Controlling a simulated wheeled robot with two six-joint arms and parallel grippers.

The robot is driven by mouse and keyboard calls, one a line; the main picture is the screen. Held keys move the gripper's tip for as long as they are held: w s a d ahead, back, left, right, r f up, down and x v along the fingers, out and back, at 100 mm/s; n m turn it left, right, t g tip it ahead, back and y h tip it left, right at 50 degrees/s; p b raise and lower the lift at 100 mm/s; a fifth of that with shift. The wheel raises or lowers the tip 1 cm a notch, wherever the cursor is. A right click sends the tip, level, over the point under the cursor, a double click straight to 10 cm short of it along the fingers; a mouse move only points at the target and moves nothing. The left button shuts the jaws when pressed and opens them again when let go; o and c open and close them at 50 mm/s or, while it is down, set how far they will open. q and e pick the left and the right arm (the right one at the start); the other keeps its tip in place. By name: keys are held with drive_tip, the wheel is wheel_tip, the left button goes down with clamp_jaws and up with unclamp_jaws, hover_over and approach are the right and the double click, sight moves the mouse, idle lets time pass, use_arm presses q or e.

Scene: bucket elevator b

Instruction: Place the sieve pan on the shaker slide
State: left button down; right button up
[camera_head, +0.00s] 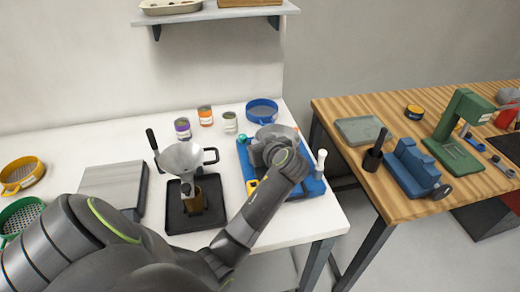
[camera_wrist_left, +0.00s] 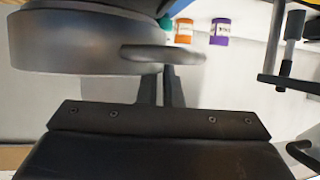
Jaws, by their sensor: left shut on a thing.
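My left gripper (camera_head: 274,146) is shut on the sieve pan (camera_head: 270,133), a round grey metal pan, above the blue shaker (camera_head: 318,186) near the right end of the white table. In the left wrist view, my left gripper (camera_wrist_left: 160,88) reaches the handle tab of the sieve pan (camera_wrist_left: 80,42). The pan looks roughly level. My wrist hides most of the shaker's slide, and I cannot tell whether the pan touches it. My right gripper is not in view.
A blue round sieve (camera_head: 262,111) stands behind the shaker, with several small jars (camera_head: 230,122) to its left. A funnel stand (camera_head: 182,165) is left of the shaker. A wooden bench (camera_head: 350,190) with tools stands right, across a gap.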

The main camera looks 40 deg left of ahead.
use_arm(q)
wheel_tip(320, 180, down, 2)
drive_tip(key=shift+f, duration=0.4)
drive_tip(key=c, duration=1.6)
unclamp_jaws()
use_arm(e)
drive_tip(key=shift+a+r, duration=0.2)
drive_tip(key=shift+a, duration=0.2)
use_arm(q)
drive_tip(key=shift+r, duration=0.1)
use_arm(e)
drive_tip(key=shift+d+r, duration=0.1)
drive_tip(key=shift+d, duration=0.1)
